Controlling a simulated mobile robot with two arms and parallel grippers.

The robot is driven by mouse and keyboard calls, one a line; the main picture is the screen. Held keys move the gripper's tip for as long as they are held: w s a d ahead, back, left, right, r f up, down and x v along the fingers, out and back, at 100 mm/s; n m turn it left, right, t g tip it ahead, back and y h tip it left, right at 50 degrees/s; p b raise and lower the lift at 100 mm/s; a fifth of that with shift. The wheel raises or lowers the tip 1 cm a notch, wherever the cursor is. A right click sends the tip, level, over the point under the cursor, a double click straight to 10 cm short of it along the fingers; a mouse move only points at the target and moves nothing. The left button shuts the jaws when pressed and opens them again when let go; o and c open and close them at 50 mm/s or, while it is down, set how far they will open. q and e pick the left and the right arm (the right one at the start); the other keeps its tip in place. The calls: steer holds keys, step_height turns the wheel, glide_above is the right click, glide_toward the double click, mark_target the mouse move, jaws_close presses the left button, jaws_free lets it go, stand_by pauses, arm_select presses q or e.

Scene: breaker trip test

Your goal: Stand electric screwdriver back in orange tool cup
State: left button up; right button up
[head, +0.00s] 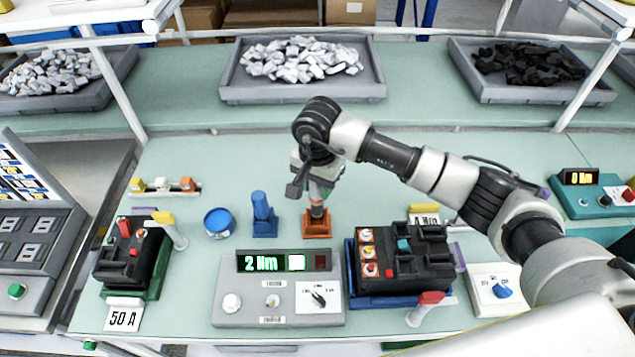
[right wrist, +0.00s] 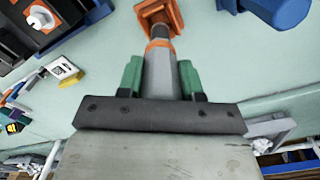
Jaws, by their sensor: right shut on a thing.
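My right gripper (head: 315,185) is over the bench and shut on the electric screwdriver (head: 317,210), a grey tool with an orange band. The right wrist view shows the green finger pads (right wrist: 160,80) on both sides of its grey body (right wrist: 160,75). The screwdriver points down, its dark lower end at the orange tool cup (head: 317,230). In the right wrist view this end meets the cup (right wrist: 160,14); I cannot tell how deep it sits. My left gripper is not in view.
A blue tool in a blue cup (head: 262,214) stands just left of the orange cup. A grey tester reading "2 Nm" (head: 280,300) is in front. A breaker on a blue fixture (head: 400,265) is at right. A blue round dish (head: 219,222) lies further left.

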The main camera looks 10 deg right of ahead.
mark_target(318, 201)
stand_by(0.4)
steer(key=shift+b, duration=0.4)
steer(key=shift+b, duration=0.75)
stand_by(1.0)
steer(key=shift+f+b, duration=2.7)
steer(key=shift+f, duration=0.05)
steer(key=o, duration=1)
step_height(318, 201, up, 10)
steer(key=shift+r+b, duration=0.15)
steer(key=shift+b, duration=0.95)
steer(key=shift+r, duration=0.35)
